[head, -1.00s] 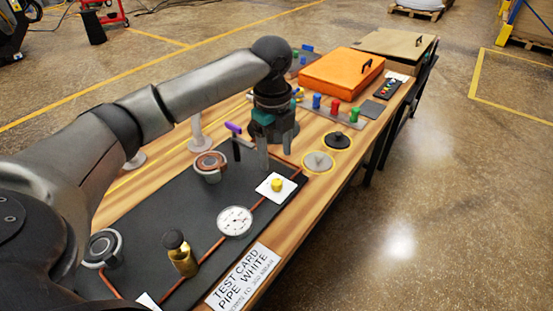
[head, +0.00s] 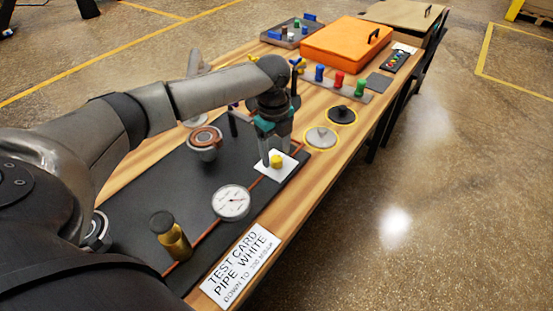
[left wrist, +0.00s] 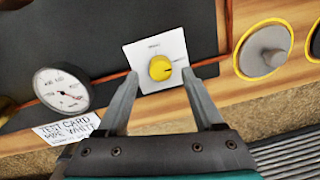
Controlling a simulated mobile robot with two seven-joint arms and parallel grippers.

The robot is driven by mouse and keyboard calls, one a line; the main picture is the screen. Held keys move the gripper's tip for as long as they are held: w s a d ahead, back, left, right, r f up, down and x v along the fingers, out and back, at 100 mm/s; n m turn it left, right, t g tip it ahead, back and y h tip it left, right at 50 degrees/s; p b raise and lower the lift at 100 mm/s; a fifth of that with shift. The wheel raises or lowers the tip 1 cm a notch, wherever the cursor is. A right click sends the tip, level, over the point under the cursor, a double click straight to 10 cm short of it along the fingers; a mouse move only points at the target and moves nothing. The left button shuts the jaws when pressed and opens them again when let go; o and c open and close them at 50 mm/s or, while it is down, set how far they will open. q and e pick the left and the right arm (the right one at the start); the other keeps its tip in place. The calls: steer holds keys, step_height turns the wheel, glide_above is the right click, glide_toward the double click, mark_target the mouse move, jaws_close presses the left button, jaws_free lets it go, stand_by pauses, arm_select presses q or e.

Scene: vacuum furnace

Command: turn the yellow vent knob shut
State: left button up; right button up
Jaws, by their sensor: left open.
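The yellow vent knob (head: 276,161) sits on a white square plate (head: 287,170) at the right edge of the dark board. In the left wrist view the knob (left wrist: 160,68) shows a dark pointer mark turned to the right, on the plate (left wrist: 148,53). My left gripper (head: 276,158) is open and points down over the plate. In the left wrist view its fingertips (left wrist: 161,75) are on either side of the knob, with gaps showing between them and it. Whether the fingers touch the plate I cannot tell. My right gripper is not in view.
A round gauge (head: 232,202), a brass cylinder (head: 170,236) and a copper-coloured round fitting (head: 205,139) stand on the dark board (head: 150,190). Grey (head: 321,138) and black (head: 341,114) discs lie beyond the plate. An orange case (head: 345,46) is farther back.

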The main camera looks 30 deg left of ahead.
arm_select(q)
steer(key=shift+f, duration=1.05)
jaws_close()
